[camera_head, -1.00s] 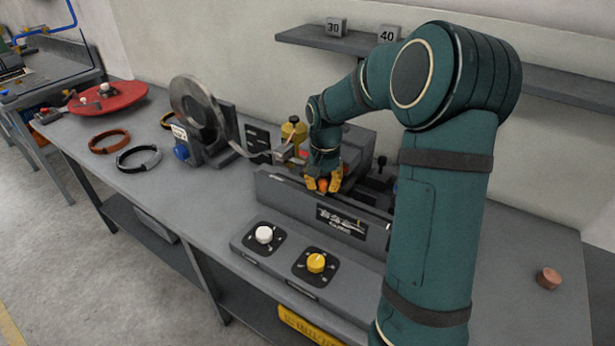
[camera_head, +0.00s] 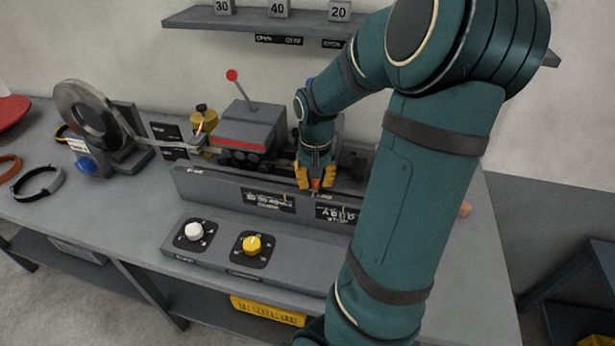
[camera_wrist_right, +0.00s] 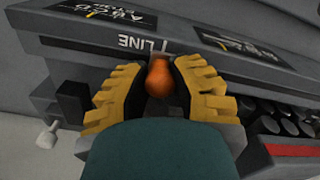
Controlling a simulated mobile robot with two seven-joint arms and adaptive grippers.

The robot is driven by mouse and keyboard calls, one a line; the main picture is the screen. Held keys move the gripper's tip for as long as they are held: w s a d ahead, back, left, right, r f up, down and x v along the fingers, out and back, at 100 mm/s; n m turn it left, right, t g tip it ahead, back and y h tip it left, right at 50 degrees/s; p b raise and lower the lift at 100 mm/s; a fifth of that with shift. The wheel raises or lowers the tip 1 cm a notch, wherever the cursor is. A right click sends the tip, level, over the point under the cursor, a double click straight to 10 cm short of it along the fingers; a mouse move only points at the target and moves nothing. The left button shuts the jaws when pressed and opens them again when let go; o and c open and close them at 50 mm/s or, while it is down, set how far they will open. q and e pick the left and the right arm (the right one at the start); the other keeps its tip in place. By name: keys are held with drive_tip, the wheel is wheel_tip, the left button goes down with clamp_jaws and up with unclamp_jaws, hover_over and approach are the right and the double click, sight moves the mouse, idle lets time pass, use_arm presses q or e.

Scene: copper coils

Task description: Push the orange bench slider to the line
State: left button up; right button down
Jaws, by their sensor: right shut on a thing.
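The orange slider (camera_head: 315,184) is a small rounded knob on the rear side of the grey bench fixture (camera_head: 215,187). In the right wrist view the orange knob (camera_wrist_right: 159,78) sits between the yellow fingers, close behind the white LINE label (camera_wrist_right: 138,43) and its short mark. The knob looks roughly level with the mark; exact alignment is hard to tell. My right gripper (camera_head: 315,180) points down and is shut on the knob; its fingers (camera_wrist_right: 160,90) flank it. My left gripper is in neither view.
A grey machine (camera_head: 250,125) with a red stripe and red-tipped lever stands behind the fixture. A metal strip coil (camera_head: 85,118) stands left. White (camera_head: 194,231) and yellow (camera_head: 252,243) knobs are in front. A shelf (camera_head: 250,22) with numbered blocks hangs above.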

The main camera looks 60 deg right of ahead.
drive_tip(key=c, duration=0.7)
unclamp_jaws()
drive_tip(key=shift+r, duration=0.15)
wheel_tip(320, 180, up, 12)
drive_tip(key=shift+f, duration=0.1)
drive_tip(key=shift+s+f, duration=0.1)
